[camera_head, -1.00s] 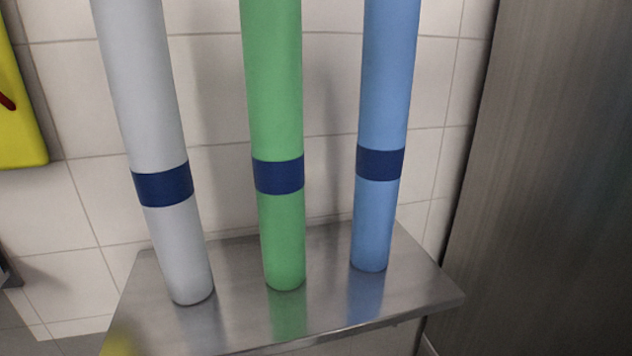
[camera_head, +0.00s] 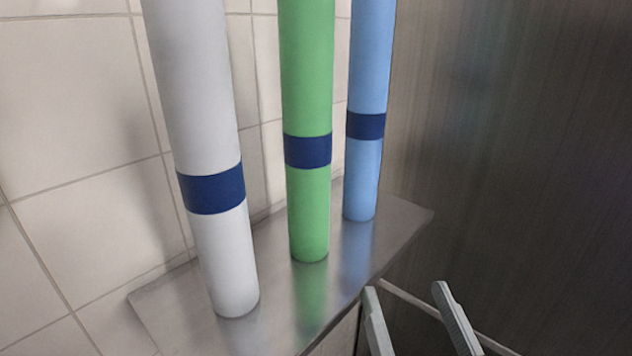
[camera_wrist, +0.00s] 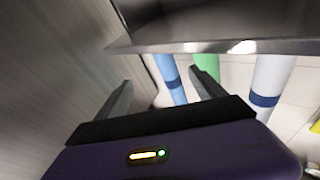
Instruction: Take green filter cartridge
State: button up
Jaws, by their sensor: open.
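The green filter cartridge (camera_head: 308,210) is a tall green cylinder with a dark blue band. It stands upright on a metal shelf (camera_head: 185,300), between a white cartridge (camera_head: 228,270) and a blue cartridge (camera_head: 361,190). Its top is out of frame. My gripper (camera_head: 405,295) is open and empty at the lower right, below and right of the shelf's edge, apart from the cartridge.
The blue cartridge (camera_wrist: 170,78) and white cartridge (camera_wrist: 270,80) flank it in the wrist view. A tiled wall (camera_head: 75,110) is behind the shelf. A dark metal panel (camera_head: 500,140) stands at the right. Gaps separate the cartridges on the shelf.

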aim_at(315, 146)
jog(key=w+a+r+n+y, duration=0.1)
jog(key=w+a+r, duration=0.1)
jog(key=r, duration=0.3)
jog(key=w+a+r+n+g+y, duration=0.1)
jog(key=w+a+r, duration=0.1)
jog(key=a+r, duration=0.2)
jog(key=w+a+r+n+g+y, duration=0.1)
jog(key=w+a+r+y, duration=0.1)
jog(key=r, duration=0.5)
jog(key=shift+a+r+n, duration=0.3)
jog(key=shift+a+n, duration=0.1)
jog(key=shift+a, duration=0.4)
jog(key=shift+w+a+r+g+h, duration=0.15)
jog(key=shift+a+g+h, duration=0.25)
jog(key=shift+a+g, duration=0.5)
jog(key=shift+r+p+x, duration=0.15)
jog(key=shift+p+x, duration=0.45)
jog(key=shift+x, duration=1.3)
jog(key=shift+r+p+x, duration=0.1)
jog(key=shift+p+x, duration=0.45)
jog(key=shift+x, duration=1.35)
jog(key=shift+d, duration=0.15)
grip_shut()
jog(key=shift+r, duration=0.1)
